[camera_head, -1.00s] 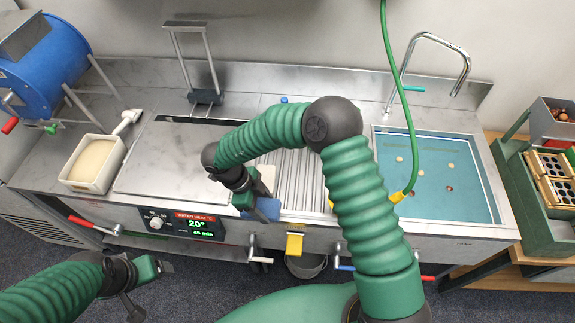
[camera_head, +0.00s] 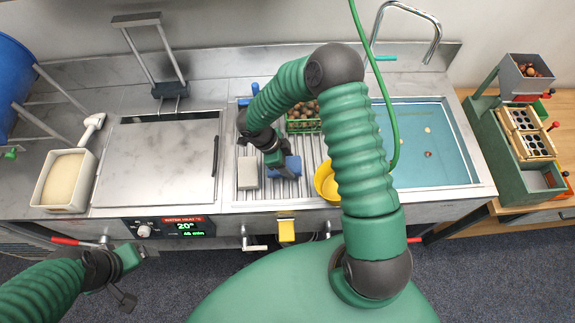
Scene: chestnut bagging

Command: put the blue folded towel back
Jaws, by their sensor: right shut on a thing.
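The blue folded towel (camera_head: 288,168) is on or just above the ribbed drainboard (camera_head: 265,194), right of a pale grey folded block (camera_head: 248,173). My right gripper (camera_head: 275,158) reaches down from above and is shut on the towel. The gripper and wrist hide part of the towel, and I cannot tell whether its underside touches the ribs. My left gripper (camera_head: 134,257) hangs empty in front of the counter at the lower left, away from the towel. Its fingers are too unclear to tell their opening.
A green crate of chestnuts (camera_head: 303,125) stands behind the towel. A yellow bowl (camera_head: 327,182) is to its right, partly behind my arm. The blue water basin (camera_head: 435,150) lies farther right, the closed steel lid (camera_head: 150,165) left. A green hose (camera_head: 391,100) hangs near my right arm.

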